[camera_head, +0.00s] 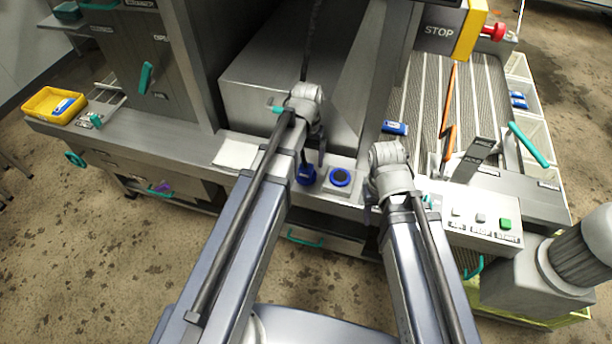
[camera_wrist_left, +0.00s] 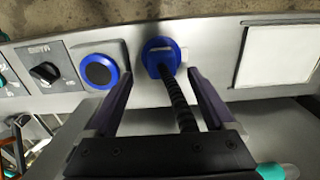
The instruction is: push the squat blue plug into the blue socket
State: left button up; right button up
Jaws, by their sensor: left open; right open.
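The squat blue plug (camera_head: 306,175) stands on the grey ledge, left of the blue socket, with a black ribbed cable rising from it. The plug also shows in the left wrist view (camera_wrist_left: 158,50). The round blue socket (camera_head: 341,177) with a dark centre is set in a light panel; it also shows in the left wrist view (camera_wrist_left: 99,71). My left gripper (camera_head: 313,160) is open above the plug. In the left wrist view its fingers (camera_wrist_left: 158,74) straddle the cable, and the plug's head is just beyond their tips. My right gripper (camera_head: 372,208) is right of the socket, its fingers mostly hidden.
A white sheet (camera_head: 237,154) lies left of the plug. A black knob (camera_wrist_left: 45,73) is beside the socket. A blue block (camera_head: 395,128) lies behind my right gripper. A button box (camera_head: 480,218) stands at the right. A yellow bin (camera_head: 54,104) is far left.

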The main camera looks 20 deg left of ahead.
aim_at(306, 166)
pick_arm(q)
jog(key=shift+r, duration=0.1)
notch_tip(306, 166, down, 5)
jog(key=b, duration=0.5)
jog(key=shift+s+a+f, duration=0.1)
jog(key=shift+a+f, duration=0.05)
jog(key=shift+f, duration=0.05)
jog(key=shift+r, duration=0.1)
jog(key=shift+c, duration=0.3)
jog(key=c, duration=1.3)
